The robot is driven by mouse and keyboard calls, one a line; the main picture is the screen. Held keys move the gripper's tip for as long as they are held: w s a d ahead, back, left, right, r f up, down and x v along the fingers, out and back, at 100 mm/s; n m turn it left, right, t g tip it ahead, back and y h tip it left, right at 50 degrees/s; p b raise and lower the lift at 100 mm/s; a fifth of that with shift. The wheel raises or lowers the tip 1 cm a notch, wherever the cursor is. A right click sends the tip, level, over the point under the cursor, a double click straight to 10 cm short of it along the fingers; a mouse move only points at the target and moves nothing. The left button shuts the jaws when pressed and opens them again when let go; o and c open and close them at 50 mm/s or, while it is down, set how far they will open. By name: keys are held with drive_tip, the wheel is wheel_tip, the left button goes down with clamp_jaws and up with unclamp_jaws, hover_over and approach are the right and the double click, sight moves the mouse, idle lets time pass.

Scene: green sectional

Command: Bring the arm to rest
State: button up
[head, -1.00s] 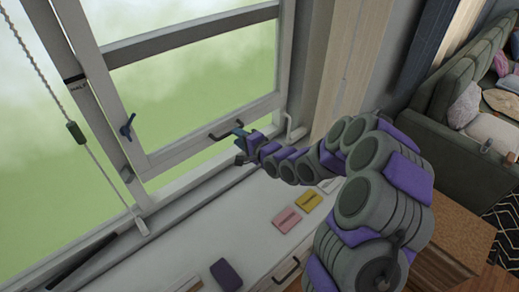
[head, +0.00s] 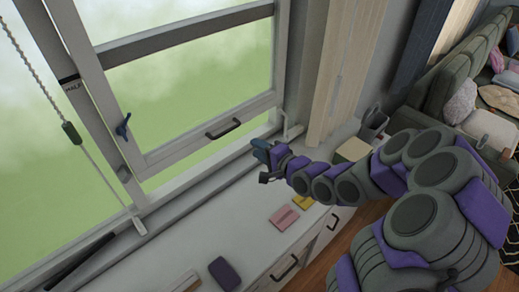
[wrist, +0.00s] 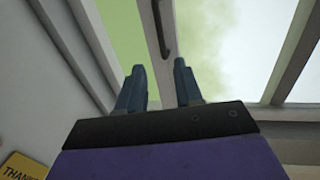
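My arm reaches in from the right side of the head view, over a white cabinet top below a window. My gripper (head: 262,160) is in front of the lower window frame, apart from the black window handle (head: 223,128). In the wrist view my gripper (wrist: 158,85) shows two blue fingers standing apart with nothing between them. The black handle also shows in the wrist view (wrist: 161,28), beyond the fingers. The window sash (head: 205,137) appears tilted open.
The white cabinet top (head: 165,255) holds a dark purple object (head: 225,272), a pink card (head: 284,217) and a yellow card (head: 303,201). A box (head: 352,150) stands near the far end. A green sofa (head: 440,92) with cushions is at the right.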

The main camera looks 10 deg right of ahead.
idle(0.4)
drive_tip(key=s+d+f+n+g+h+b, duration=0.3)
drive_tip(key=s+n+g+h, duration=0.1)
drive_tip(key=s, duration=0.4)
drive_tip(key=s+d+f+n+g+h+b, duration=0.2)
drive_tip(key=s+d+f+n+g+h, duration=0.15)
drive_tip(key=s, duration=0.35)
drive_tip(key=s+r+n+g+b, duration=0.1)
drive_tip(key=s+g, duration=0.1)
drive_tip(key=s, duration=0.6)
drive_tip(key=s+a+r+n+g+h+b, duration=0.1)
drive_tip(key=s+g, duration=0.2)
drive_tip(key=s, duration=0.5)
drive_tip(key=s+n+g+b, duration=0.1)
drive_tip(key=s+g+b, duration=0.1)
drive_tip(key=s, duration=0.7)
drive_tip(key=shift+a+r+n, duration=0.35)
drive_tip(key=shift+r, duration=0.05)
